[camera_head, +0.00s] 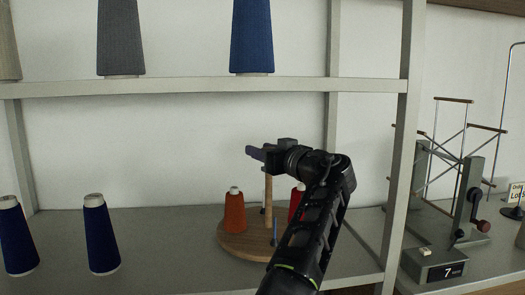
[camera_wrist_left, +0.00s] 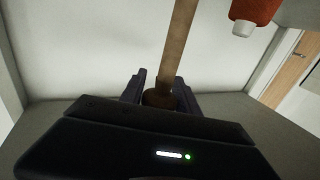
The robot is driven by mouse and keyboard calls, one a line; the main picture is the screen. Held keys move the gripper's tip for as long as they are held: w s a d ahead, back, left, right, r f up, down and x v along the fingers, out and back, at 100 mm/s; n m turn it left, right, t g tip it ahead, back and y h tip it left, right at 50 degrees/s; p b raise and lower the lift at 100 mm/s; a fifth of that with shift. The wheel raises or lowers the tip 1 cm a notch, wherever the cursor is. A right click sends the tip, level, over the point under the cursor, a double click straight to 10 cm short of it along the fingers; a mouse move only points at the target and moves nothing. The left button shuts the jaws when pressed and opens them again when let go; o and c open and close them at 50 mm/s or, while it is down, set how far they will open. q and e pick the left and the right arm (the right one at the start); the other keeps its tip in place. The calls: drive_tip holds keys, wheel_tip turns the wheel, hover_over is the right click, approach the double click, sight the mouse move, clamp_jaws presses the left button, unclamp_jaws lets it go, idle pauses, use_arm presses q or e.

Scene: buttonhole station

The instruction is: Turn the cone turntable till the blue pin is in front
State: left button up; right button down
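The cone turntable (camera_head: 243,247) is a round wooden disc on the lower shelf, its right part hidden by my left arm. An orange cone (camera_head: 235,212) stands on its left and a red cone (camera_head: 295,204) on its right, partly hidden. A thin blue pin (camera_head: 275,234) stands right of the central wooden post (camera_head: 267,193), close to my arm. My left gripper (camera_head: 267,152) is at the post's top. In the left wrist view the post's rounded end (camera_wrist_left: 158,97) sits between the fingers; whether they press on it is unclear. The right gripper is not in view.
Two dark blue cones (camera_head: 101,236) (camera_head: 17,238) stand at left on the lower shelf. The upper shelf (camera_head: 200,87) holds more cones. A shelf upright (camera_head: 398,150) and a winding device (camera_head: 455,190) are to the right. Shelf between blue cones and turntable is clear.

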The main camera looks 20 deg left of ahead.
use_arm(q)
drive_tip(key=o, duration=0.4)
drive_tip(key=shift+b+v, duration=1.65)
drive_tip(key=shift+v, duration=2.25)
